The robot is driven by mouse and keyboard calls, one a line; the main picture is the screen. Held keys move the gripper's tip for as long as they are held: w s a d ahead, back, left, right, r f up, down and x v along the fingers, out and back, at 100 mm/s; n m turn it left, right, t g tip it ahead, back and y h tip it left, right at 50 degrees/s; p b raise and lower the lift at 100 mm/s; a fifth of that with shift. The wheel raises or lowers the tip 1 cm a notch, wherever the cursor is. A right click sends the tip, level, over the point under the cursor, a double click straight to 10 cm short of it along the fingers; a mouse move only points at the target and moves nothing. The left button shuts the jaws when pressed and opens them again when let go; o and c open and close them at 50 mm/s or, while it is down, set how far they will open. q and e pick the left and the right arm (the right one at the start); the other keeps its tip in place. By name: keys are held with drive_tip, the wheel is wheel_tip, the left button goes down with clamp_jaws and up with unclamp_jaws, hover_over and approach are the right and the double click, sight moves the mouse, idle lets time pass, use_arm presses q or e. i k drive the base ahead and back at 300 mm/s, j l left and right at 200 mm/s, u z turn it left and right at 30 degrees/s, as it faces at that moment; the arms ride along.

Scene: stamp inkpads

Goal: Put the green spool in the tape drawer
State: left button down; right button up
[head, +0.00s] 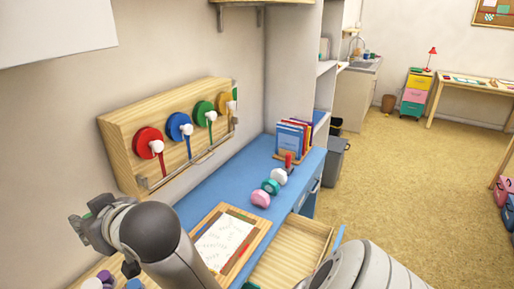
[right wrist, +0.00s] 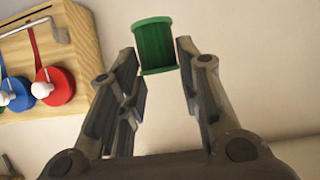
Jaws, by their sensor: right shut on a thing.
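The green spool (right wrist: 156,46) is pinched between the fingertips of my right gripper (right wrist: 158,62), with a white wall behind it. My left gripper is not seen.
A wall rack (head: 118,140) holds red, blue, green and yellow rolls. On the blue desk (head: 232,178) are a wooden board with paper (head: 222,240), pink (head: 260,198), green (head: 270,186) and white (head: 279,176) round pieces, and books (head: 291,136).

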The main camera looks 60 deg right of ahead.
sight(291, 255)
drive_tip(key=z, duration=0.45)
drive_tip(key=i+z, duration=0.15)
drive_tip(key=z, duration=0.25)
drive_tip(key=i+z, duration=0.1)
drive_tip(key=z, duration=0.35)
